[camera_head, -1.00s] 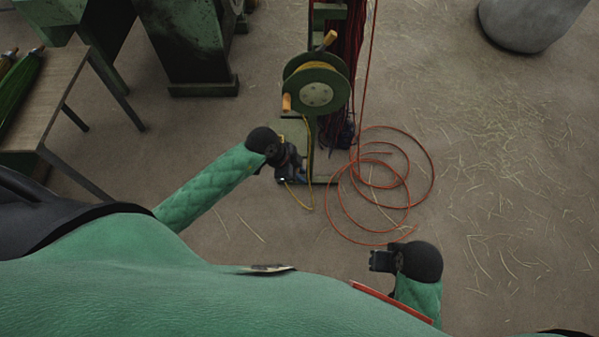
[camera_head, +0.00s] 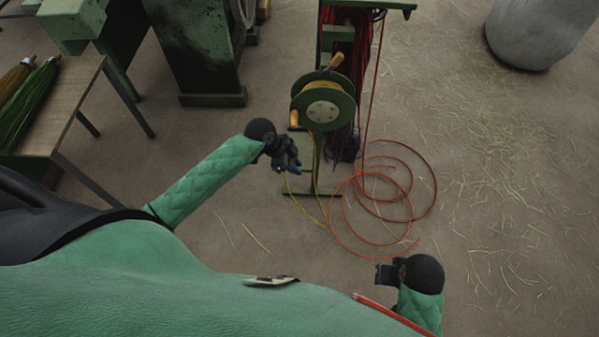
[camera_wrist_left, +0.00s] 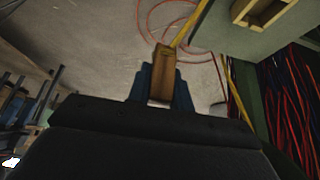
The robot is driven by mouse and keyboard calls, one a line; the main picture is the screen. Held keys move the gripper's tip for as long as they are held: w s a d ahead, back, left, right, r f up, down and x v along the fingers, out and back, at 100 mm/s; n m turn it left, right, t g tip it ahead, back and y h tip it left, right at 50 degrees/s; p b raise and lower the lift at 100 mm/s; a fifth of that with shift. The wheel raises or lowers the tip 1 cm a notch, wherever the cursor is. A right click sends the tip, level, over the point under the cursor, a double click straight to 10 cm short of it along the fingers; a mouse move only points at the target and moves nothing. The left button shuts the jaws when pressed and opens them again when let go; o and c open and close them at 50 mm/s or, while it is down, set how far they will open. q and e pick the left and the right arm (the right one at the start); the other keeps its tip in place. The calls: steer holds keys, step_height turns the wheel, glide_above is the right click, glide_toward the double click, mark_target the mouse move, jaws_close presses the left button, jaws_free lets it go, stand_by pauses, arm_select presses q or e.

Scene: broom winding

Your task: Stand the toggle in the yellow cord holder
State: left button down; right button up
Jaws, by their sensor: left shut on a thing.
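My left gripper (camera_head: 289,166) is shut on the toggle, a small wooden block (camera_wrist_left: 163,75) upright between the blue fingers in the left wrist view. The yellow cord (camera_head: 308,214) hangs from the green reel (camera_head: 323,103) in a loop up to this gripper; it also shows beside the toggle (camera_wrist_left: 190,22). The yellow cord holder (camera_wrist_left: 247,14), a square wooden-yellow frame on a green-grey plate, is at the upper right of the left wrist view, apart from the toggle. I cannot make it out in the head view. My right gripper (camera_head: 382,273) is low at the right, its jaws unclear.
The reel stands on a green stand with dark red cords (camera_head: 361,45) behind it. An orange-red cord (camera_head: 405,205) lies in loops on the floor. A table with brooms (camera_head: 75,95) is at the left, a green machine (camera_head: 205,50) behind.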

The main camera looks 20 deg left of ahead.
arm_select(q)
steer(key=w+a, duration=0.6)
steer(key=w, duration=0.1)
steer(key=shift+w+a, duration=0.35)
steer(key=shift+a, duration=0.05)
steer(key=shift+f, duration=0.1)
steer(key=shift+w+a+f, duration=0.1)
steer(key=shift+w+f, duration=0.2)
steer(key=shift+f, duration=0.4)
steer(key=shift+w+f, duration=0.3)
steer(key=shift+f, duration=0.4)
steer(key=shift+f, duration=0.1)
steer(key=shift+f, duration=0.55)
